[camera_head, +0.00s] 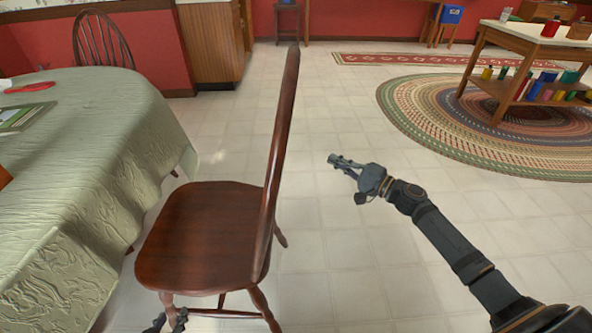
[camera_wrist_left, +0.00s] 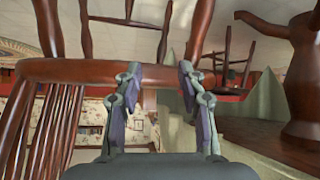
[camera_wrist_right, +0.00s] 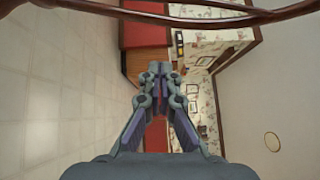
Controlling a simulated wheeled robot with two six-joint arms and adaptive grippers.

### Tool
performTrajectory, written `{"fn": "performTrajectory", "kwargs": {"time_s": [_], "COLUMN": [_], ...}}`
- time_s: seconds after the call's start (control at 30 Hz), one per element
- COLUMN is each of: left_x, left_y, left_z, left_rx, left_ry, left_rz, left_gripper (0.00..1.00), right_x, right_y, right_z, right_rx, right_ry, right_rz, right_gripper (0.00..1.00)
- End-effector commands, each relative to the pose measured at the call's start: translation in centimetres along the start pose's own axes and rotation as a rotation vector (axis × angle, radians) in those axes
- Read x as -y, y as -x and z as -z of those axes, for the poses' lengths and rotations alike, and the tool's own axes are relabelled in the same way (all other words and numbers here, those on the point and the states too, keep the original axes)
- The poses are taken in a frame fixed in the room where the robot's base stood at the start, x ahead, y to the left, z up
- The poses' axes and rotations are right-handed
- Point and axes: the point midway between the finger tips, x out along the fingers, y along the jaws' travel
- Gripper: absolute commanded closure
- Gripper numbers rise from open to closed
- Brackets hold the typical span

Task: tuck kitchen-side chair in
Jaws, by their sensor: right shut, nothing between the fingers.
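A dark brown wooden chair (camera_head: 203,240) stands upright beside the table (camera_head: 95,130), its seat partly facing the green cloth and its tall back on the right. My left gripper (camera_head: 166,322) is low at the front of the chair, mostly cut off by the frame. In the left wrist view it (camera_wrist_left: 158,78) is open, with its fingers apart and a brown chair bar (camera_wrist_left: 60,70) crossing at the fingertips; I cannot tell whether they touch. My right gripper (camera_head: 338,162) is shut and empty, to the right of the chair back; it also shows in the right wrist view (camera_wrist_right: 157,72).
Another dark chair (camera_head: 102,40) stands behind the table. A wooden work table (camera_head: 540,42) with colourful items stands on a round braided rug (camera_head: 440,110) at right. A narrow rug (camera_head: 400,60) lies farther back. The tiled floor between chair and rug is clear.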

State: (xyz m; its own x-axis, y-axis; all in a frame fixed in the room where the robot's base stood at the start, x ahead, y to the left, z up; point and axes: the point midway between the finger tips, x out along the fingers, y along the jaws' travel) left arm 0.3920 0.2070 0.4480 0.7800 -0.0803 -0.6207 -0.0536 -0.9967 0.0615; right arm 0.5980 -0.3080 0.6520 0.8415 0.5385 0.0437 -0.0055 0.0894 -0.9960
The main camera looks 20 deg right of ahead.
Motion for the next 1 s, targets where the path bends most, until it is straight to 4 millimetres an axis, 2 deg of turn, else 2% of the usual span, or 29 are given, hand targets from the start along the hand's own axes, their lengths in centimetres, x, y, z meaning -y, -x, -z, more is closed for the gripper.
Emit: {"fn": "performTrajectory", "kwargs": {"time_s": [0.03,0.1,0.2,0.37,0.57,0.77,0.9,1.0], "left_x": [-0.1,-0.3,-0.5,-0.5,-0.4,-0.6,-0.6,-0.7], "left_y": [-0.4,0.1,0.5,0.6,0.6,0.7,0.8,1.1], "left_z": [-0.3,0.5,1.1,1.3,1.6,-1.2,-1.5,-3.7], "left_rx": [-0.019,-0.034,-0.043,-0.046,-0.055,0.046,0.058,0.139], "left_ry": [0.000,0.000,0.000,0.000,-0.001,0.007,0.008,0.014], "left_rz": [-0.005,-0.010,-0.012,-0.011,-0.010,-0.016,-0.017,-0.022], "left_gripper": [0.60,0.60,0.60,0.60,0.60,0.60,0.60,0.60], "right_x": [0.1,1.4,2.3,2.5,2.9,3.3,3.4,3.5], "right_y": [-0.2,-0.4,-0.4,-0.8,-3.6,-8.1,-10.9,-11.6], "right_z": [-0.6,-1.2,-1.6,-1.6,-1.7,-2.0,-2.3,-3.4], "right_rx": [0.027,0.052,0.065,0.063,0.062,0.062,0.063,0.062], "right_ry": [-0.019,-0.045,-0.059,-0.060,-0.062,-0.063,-0.064,-0.062], "right_rz": [0.035,0.069,0.085,0.088,0.093,0.091,0.087,0.085], "right_gripper": [1.00,1.00,1.00,1.00,1.00,1.00,1.00,1.00]}}
